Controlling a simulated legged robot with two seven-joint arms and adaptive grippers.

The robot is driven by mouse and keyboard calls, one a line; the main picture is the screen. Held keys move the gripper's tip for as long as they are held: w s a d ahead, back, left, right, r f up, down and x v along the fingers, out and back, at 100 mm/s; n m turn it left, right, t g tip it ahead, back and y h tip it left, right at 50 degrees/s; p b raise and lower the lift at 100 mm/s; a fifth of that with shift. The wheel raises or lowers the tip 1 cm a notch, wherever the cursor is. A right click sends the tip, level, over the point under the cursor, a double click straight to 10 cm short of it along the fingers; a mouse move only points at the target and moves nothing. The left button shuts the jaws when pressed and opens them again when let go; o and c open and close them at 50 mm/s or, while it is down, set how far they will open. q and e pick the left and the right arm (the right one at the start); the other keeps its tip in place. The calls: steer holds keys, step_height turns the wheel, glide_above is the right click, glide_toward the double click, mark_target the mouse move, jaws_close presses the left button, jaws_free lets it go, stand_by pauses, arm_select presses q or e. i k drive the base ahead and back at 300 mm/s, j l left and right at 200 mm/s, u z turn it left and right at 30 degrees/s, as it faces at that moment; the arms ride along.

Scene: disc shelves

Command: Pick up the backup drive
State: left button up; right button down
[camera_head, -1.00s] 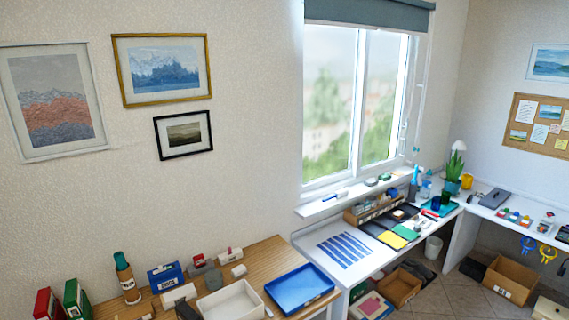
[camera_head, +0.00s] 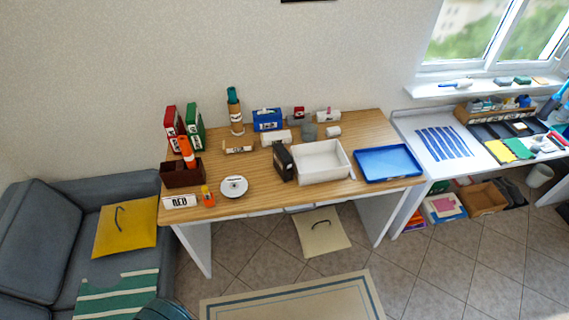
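No object is clearly readable as the backup drive. A small black upright box (camera_head: 284,162) with a pale label stands on the wooden desk (camera_head: 260,204), touching or close to the left side of a white open tray (camera_head: 322,174). I cannot tell whether it is the drive. A round white disc-like thing (camera_head: 233,187) with a dark centre lies left of it, near the front edge. Neither of my grippers is in view.
A brown box (camera_head: 181,176), a white lettered sign (camera_head: 180,201) and an orange bottle (camera_head: 208,197) stand at the desk's left. Red and green binders, a brown bottle and a blue box (camera_head: 267,120) line the back. A blue tray (camera_head: 389,163) lies right. Grey sofa at left.

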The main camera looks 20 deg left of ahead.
mark_target(282, 158)
steer(key=i+u, duration=0.1)
steer(key=i, duration=0.85)
